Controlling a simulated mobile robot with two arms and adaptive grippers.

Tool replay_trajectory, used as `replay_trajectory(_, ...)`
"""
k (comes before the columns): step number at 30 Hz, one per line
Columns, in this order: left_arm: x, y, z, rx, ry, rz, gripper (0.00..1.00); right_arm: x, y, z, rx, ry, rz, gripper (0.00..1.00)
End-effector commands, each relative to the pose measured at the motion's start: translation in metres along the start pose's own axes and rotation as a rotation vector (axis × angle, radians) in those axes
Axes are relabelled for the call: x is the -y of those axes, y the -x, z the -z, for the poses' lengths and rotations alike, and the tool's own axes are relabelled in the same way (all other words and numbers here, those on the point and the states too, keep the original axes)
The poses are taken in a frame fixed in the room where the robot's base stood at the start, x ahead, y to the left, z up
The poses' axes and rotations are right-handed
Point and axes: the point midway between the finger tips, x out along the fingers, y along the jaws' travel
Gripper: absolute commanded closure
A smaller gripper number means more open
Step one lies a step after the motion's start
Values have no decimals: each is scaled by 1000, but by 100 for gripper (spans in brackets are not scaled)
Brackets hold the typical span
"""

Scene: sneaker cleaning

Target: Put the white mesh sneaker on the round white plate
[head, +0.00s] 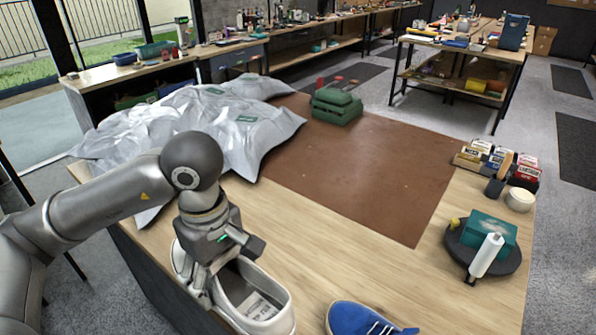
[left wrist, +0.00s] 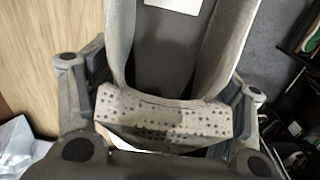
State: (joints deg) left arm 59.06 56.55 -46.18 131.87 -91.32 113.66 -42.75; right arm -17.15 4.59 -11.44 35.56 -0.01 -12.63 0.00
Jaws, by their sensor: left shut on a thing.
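The white sneaker (head: 262,296) is at the near left edge of the wooden table, its opening facing up and its insole label showing. My left gripper (head: 215,262) is over its heel end and shut on it. In the left wrist view, the fingers of the gripper (left wrist: 165,115) lie on both sides of the sneaker's dotted heel (left wrist: 165,118). I cannot tell whether the sole touches the table. No round white plate is recognisable in these views. My right gripper is not in view.
A blue sneaker (head: 362,319) lies at the front edge. A dark round tray (head: 457,252) holds a teal box (head: 489,236) and a white bottle. Small boxes (head: 497,160) stand at the right. A grey sheet (head: 200,125) covers the far left. The brown mat (head: 350,170) is mostly clear.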

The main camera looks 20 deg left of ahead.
Motion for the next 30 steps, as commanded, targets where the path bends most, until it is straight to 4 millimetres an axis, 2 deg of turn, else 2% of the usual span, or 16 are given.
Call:
replay_trajectory(8, -3, -4, -3, 1, -91, -1, 60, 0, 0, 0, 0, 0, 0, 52)
replay_trajectory(30, -27, -55, -32, 2, -1031, -1, 60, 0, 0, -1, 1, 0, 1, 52)
